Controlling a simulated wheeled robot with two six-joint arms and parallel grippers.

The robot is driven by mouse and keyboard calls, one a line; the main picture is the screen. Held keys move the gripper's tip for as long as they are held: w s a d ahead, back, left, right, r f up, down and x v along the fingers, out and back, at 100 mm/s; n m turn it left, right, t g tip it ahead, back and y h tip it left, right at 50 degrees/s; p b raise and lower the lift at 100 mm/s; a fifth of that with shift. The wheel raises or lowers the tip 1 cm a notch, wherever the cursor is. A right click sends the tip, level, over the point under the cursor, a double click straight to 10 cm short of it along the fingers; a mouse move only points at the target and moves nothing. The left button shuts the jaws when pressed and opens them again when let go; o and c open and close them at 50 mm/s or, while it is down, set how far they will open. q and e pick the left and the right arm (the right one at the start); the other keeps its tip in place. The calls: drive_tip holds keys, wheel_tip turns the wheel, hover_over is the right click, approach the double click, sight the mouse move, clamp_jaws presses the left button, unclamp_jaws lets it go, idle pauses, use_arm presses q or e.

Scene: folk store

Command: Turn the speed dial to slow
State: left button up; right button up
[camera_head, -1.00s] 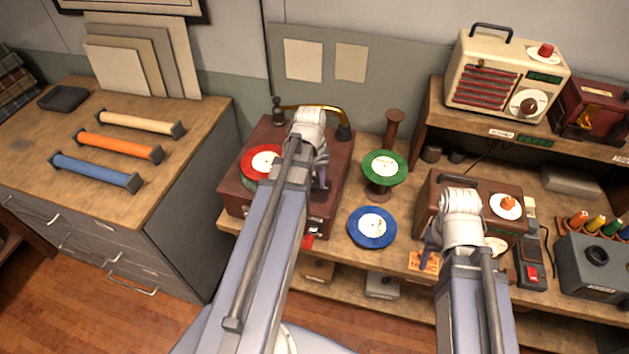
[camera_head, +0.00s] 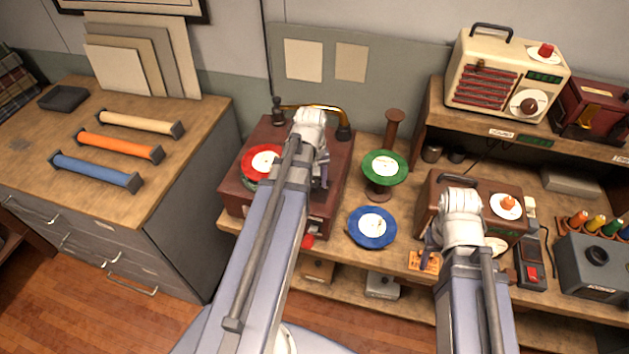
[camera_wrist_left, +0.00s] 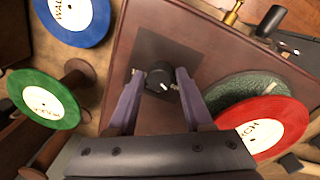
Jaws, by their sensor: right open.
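The speed dial (camera_wrist_left: 160,77) is a small black knob with a white pointer line, on a dark plate on top of the dark red record player (camera_head: 235,195). In the left wrist view the pointer slants toward the lower right. My left gripper (camera_wrist_left: 160,84) is open, its purple fingers on either side of the knob with a small gap visible. In the head view my left arm hides the dial. My right gripper (camera_head: 430,255) is open, by the brown radio (camera_head: 432,200).
A green record (camera_head: 384,182) on a spool stand and a blue record (camera_head: 372,240) are right of the player. A brass tone arm (camera_head: 335,112) runs along its back. A cream radio (camera_head: 500,80) stands on the upper shelf.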

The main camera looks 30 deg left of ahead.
sight(314, 183)
use_arm(q)
drive_tip(key=shift+o, duration=1.2)
wheel_tip(314, 183, up, 8)
drive_tip(key=p, duration=0.8)
drive_tip(key=shift+s+a, duration=0.1)
drive_tip(key=shift+a, duration=0.05)
drive_tip(key=shift+f, duration=0.15)
drive_tip(key=s+d+f+m+b, duration=0.2)
drive_tip(key=d+f+m+b, duration=0.2)
drive_tip(key=d, duration=0.4)
drive_tip(key=s+d+f+m+y+b, duration=0.1)
drive_tip(key=s+d+f+m+b, duration=0.2)
drive_tip(key=d, duration=0.6)
drive_tip(key=s+d+f+m+b, duration=0.2)
drive_tip(key=d+f+m+b, duration=0.3)
drive_tip(key=d, duration=0.3)
drive_tip(key=shift+s+d+y, duration=0.2)
drive_tip(key=shift+s+y, duration=0.1)
drive_tip(key=shift+s, duration=0.05)
